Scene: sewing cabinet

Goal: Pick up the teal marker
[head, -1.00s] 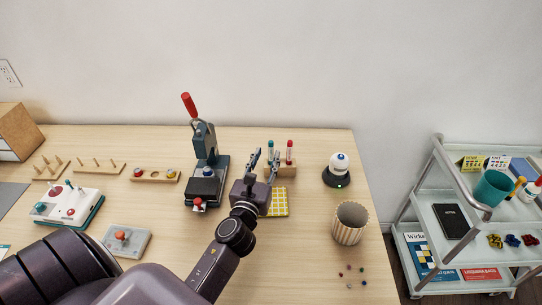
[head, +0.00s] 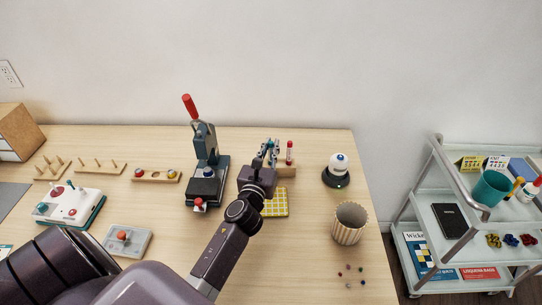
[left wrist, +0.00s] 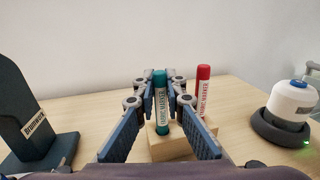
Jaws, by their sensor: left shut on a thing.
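The teal marker (left wrist: 160,103) stands upright in a wooden block (left wrist: 182,148) in the left wrist view. My left gripper (left wrist: 160,90) has its fingers closed on both sides of the marker's upper part. In the head view the left gripper (head: 270,148) is at the wooden block (head: 287,168) and covers most of the marker. A red marker (left wrist: 203,91) stands upright in the same block, just right of the teal one; it also shows in the head view (head: 289,152). My right gripper is not in view.
A dark press with a red handle (head: 190,106) stands left of the gripper. A white dome on a black base (head: 337,170) stands to the right. A yellow checked cloth (head: 276,204) lies in front of the block. A striped cup (head: 349,224) and small beads are at the front right.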

